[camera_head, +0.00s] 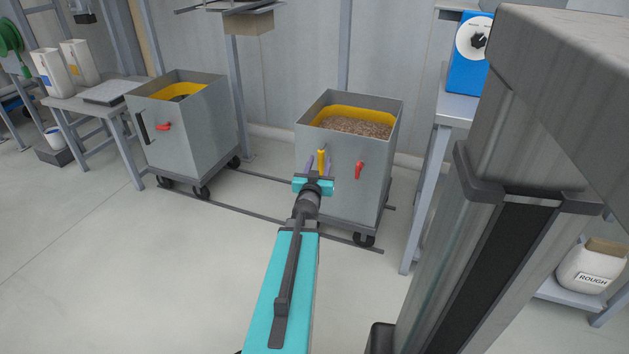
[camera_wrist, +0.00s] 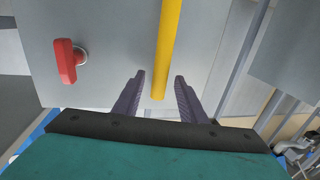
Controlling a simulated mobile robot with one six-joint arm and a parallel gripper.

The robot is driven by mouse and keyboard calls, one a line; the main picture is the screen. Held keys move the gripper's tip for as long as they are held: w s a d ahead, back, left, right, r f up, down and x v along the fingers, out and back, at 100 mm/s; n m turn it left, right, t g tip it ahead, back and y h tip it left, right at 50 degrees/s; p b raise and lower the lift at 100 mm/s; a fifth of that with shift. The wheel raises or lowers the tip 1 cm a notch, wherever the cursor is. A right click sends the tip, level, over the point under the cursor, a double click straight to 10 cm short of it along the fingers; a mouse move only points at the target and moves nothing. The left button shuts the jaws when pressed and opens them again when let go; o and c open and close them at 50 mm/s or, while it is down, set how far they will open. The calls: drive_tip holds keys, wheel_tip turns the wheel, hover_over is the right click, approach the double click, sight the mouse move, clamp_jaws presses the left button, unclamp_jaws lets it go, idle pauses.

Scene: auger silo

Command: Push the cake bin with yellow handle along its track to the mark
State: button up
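The cake bin (camera_head: 345,185) is a grey metal cart on casters, with a yellow liner holding brown crumbly cake. Its upright yellow handle (camera_head: 322,160) is on the front face and also shows in the wrist view (camera_wrist: 168,45). My gripper (camera_head: 320,164) is open, its two purple fingers one on each side of the handle's end. In the wrist view, my gripper (camera_wrist: 158,82) shows gaps between handle and fingers. The bin's casters stand by the track (camera_head: 250,212), dark rails on the floor. I cannot make out the mark.
A second grey bin (camera_head: 190,135) with a black handle stands on the track's left end. A red lever (camera_head: 359,170) is on the cake bin's front. A bench leg (camera_head: 425,195) stands close on the right. The floor in front is clear.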

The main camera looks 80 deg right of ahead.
drive_tip(key=a, duration=0.3)
drive_tip(key=shift+r+p, duration=0.1)
drive_tip(key=shift+p, duration=0.3)
drive_tip(key=shift+r+p, duration=0.1)
drive_tip(key=shift+p, duration=0.3)
drive_tip(key=a+p, duration=0.7)
drive_tip(key=p, duration=0.6)
drive_tip(key=shift+a, duration=0.35)
drive_tip(key=shift+s, duration=0.1)
